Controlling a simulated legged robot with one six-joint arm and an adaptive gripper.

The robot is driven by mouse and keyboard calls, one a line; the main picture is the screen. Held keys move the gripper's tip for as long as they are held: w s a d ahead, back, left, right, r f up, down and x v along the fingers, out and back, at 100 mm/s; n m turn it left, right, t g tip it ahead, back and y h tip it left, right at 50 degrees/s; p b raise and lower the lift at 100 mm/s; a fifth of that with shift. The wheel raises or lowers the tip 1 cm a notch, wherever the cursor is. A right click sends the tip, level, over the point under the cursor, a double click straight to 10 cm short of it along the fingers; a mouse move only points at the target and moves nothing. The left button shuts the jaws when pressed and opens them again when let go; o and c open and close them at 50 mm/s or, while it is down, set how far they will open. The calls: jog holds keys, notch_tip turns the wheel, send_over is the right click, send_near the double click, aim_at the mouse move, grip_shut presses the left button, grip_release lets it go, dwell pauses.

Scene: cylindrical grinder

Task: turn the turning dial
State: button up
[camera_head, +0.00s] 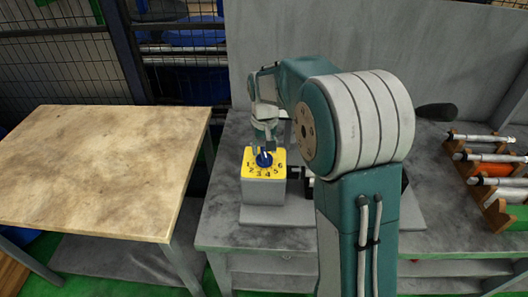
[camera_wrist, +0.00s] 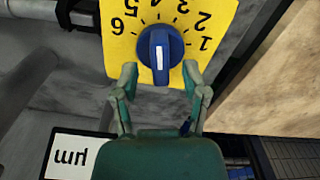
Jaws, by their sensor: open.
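The turning dial (camera_head: 264,159) is a blue knob on a yellow plate (camera_head: 252,172) with black numbers, on top of a grey box (camera_head: 262,215) on the metal workbench. In the wrist view the blue dial (camera_wrist: 160,52) has a white mark and sits at the top centre, with the numbers upside down around it. My gripper (camera_wrist: 162,80) is open, its two fingers apart, one to each side of the dial's lower end; I cannot tell whether they touch it. In the head view my gripper (camera_head: 265,148) is over the plate and partly covers it.
A wooden-topped table (camera_head: 100,165) stands at the left, with a gap before the workbench (camera_head: 225,200). A rack (camera_head: 495,195) with several metal rods is at the right. A grey panel (camera_head: 440,60) rises behind the workbench. My arm hides part of the machine beside the box.

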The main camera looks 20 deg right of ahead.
jog(key=shift+f, duration=0.8)
jog(key=shift+a, duration=0.1)
grip_shut()
jog(key=shift+n, duration=2.9)
